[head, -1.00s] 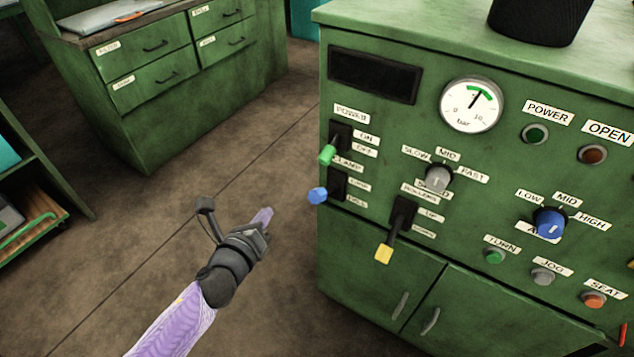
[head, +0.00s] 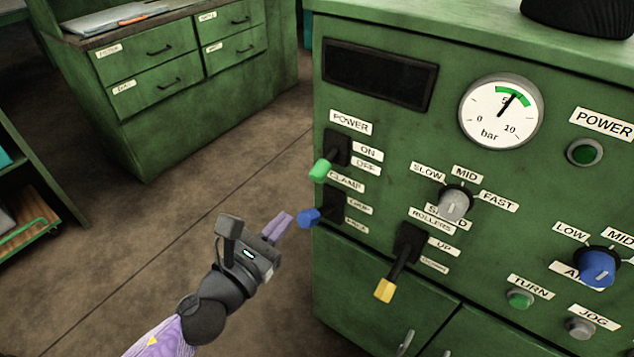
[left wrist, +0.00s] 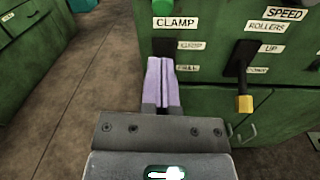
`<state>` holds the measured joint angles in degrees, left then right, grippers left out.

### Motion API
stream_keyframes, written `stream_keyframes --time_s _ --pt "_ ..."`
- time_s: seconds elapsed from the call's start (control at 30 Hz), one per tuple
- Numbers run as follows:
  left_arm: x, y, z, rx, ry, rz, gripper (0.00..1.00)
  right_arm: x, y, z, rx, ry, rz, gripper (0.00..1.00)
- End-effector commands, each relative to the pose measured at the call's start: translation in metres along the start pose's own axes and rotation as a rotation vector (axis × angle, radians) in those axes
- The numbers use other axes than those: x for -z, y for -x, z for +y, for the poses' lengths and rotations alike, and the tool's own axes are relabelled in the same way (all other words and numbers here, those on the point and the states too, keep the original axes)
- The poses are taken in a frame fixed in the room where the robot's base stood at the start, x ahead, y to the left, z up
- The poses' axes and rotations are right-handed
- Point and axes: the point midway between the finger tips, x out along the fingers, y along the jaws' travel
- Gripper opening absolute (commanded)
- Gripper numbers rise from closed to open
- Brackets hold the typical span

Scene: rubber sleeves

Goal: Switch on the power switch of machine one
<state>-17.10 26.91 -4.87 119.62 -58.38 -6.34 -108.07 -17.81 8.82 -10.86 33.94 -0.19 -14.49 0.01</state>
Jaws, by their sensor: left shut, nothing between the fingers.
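The green machine's front panel (head: 380,130) fills the right of the head view. Its power switch (head: 321,170) is a green-tipped lever under the POWER label, with ON above OFF; the lever sticks out and slants downward. In the left wrist view the green tip (left wrist: 163,6) shows at the top edge. The blue-tipped clamp lever (head: 309,217) is just below. My left gripper (head: 278,227), with purple fingers, is shut and empty, left of the clamp lever and below the power switch, apart from the power switch. In the left wrist view its fingers (left wrist: 162,80) cover part of the clamp area.
A yellow-tipped rollers lever (head: 385,289) sticks out to the right of my gripper. A grey speed knob (head: 455,203), a blue knob (head: 598,266) and a gauge (head: 501,111) are further right. The floor left of the machine is clear.

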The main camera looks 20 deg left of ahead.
Motion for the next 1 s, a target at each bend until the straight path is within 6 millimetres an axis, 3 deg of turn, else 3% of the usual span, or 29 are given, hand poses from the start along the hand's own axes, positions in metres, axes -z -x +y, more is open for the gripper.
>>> stream_keyframes --time_s 0.17,0.4,0.6,1.0 --pt "-0.001 -0.015 0.001 -0.001 0.001 -0.003 0.0 -0.003 0.002 -0.005 0.008 -0.002 -0.005 0.94" --pt "0.0 -0.064 0.001 -0.002 0.001 -0.002 0.0 -0.006 0.001 -0.011 0.018 -0.004 -0.008 0.94" --pt "0.001 -0.092 0.0 -0.001 0.003 -0.001 0.0 -0.006 -0.002 -0.01 0.016 -0.003 -0.011 0.94" --pt "0.0 -0.1 0.0 -0.001 0.003 0.001 0.0 0.002 -0.003 0.0 0.0 0.0 -0.001 0.94"
